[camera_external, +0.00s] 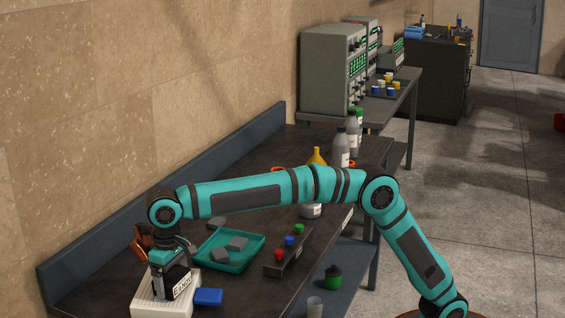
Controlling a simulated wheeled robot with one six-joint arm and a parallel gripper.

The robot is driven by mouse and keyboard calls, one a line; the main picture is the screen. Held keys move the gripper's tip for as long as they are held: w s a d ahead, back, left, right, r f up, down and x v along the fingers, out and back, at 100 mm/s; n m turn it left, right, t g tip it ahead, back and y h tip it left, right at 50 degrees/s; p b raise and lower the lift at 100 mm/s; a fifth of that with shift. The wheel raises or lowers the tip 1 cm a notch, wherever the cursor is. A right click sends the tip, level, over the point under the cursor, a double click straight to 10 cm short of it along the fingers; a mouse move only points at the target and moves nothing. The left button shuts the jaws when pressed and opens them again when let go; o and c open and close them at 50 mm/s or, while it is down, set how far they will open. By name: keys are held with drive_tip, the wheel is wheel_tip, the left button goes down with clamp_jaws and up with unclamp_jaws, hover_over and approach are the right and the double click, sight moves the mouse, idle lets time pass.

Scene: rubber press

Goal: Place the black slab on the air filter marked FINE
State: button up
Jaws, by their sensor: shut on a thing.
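My gripper (168,266) points down at the lower left of the bench and is shut on a black slab (172,284). A pale label with dark lettering shows at the slab's right side; I cannot read it surely. The slab is over a white box (142,305) with slots in its top, at the bench's near left. I cannot tell whether the slab touches the box. No marking FINE is readable, so I cannot tell surely which thing is the air filter. My gripper's fingers are partly hidden by the slab and wrist.
A teal tray (258,240) with grey pieces lies right of my gripper. A blue block (208,297) is beside the white box. A dark rack (274,269) with red, blue and green caps stands further right. Bottles (340,152) and a yellow funnel (316,157) stand behind.

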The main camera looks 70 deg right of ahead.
sight(171, 274)
drive_tip(key=o, duration=0.9)
drive_tip(key=shift+f, duration=0.1)
wheel_tip(171, 274, up, 12)
drive_tip(key=shift+r, duration=0.15)
